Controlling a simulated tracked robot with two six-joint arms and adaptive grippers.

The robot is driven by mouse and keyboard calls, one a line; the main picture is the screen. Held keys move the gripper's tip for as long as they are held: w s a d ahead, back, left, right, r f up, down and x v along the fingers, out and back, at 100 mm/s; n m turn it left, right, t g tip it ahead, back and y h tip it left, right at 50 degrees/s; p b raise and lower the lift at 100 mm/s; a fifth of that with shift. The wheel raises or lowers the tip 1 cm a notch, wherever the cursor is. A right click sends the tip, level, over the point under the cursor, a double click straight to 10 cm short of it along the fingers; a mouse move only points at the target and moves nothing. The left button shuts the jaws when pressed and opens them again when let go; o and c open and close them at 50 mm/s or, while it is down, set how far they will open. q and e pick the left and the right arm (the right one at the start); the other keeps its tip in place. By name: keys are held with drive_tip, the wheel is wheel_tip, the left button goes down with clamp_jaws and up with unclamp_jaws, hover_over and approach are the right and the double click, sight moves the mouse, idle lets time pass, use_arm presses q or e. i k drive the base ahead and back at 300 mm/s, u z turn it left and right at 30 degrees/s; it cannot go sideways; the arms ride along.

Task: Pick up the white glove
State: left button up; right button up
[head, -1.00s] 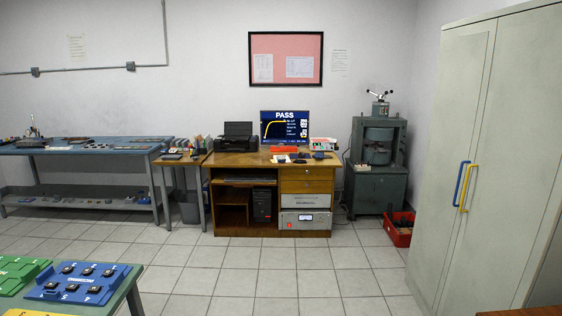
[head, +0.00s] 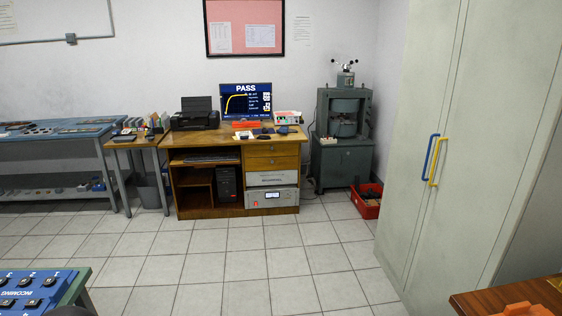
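I cannot make out a white glove anywhere in the head view. A small white item (head: 243,136) lies on the wooden desk (head: 256,151) in front of the monitor, too small to tell what it is. Neither of my grippers shows in this view.
A tall grey cabinet (head: 415,110) with blue and yellow handles stands shut on the right. A brown table corner (head: 480,301) with an orange item (head: 524,310) is at lower right. A blue tray (head: 32,291) is at lower left. A red crate (head: 368,208) sits by the press (head: 343,130). The tiled floor between is clear.

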sight(244, 135)
drive_tip(key=z, duration=0.15)
drive_tip(key=i, duration=2.75)
drive_tip(key=u, duration=0.25)
drive_tip(key=i, duration=1.4)
drive_tip(key=u, duration=0.7)
drive_tip(key=i, duration=1.4)
drive_tip(key=u, duration=0.4)
drive_tip(key=i, duration=0.5)
drive_tip(key=u, duration=0.15)
